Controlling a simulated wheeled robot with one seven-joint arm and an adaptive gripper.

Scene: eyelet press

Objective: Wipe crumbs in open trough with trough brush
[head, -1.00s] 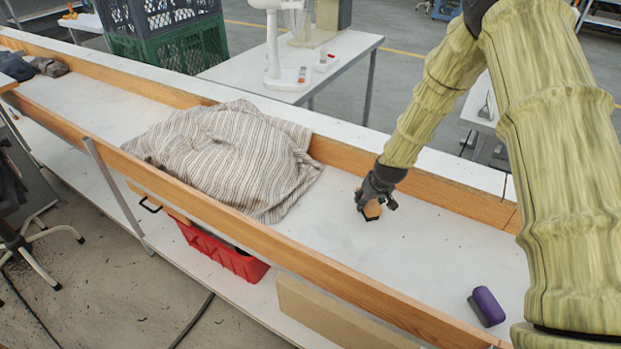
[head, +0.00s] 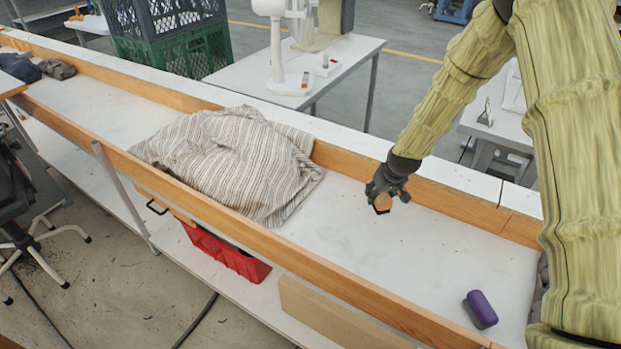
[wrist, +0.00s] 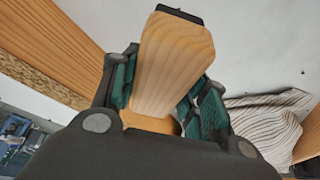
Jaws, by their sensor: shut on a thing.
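My gripper (head: 384,188) is shut on the trough brush (head: 382,203), a wooden block with dark bristles at its far end. The brush also shows in the wrist view (wrist: 172,65), between the green-padded fingers (wrist: 165,95). In the head view it is over the white floor of the open trough (head: 400,240), near the back wooden wall. I cannot tell whether the bristles touch the floor. Small dark crumbs (head: 402,241) are scattered on the trough floor; one speck (wrist: 303,72) shows in the wrist view.
A striped cloth heap (head: 230,165) fills the trough to the left of my gripper. A purple object (head: 481,308) lies on the trough floor at the right. Wooden walls (head: 290,255) run along both sides. The floor between cloth and purple object is open.

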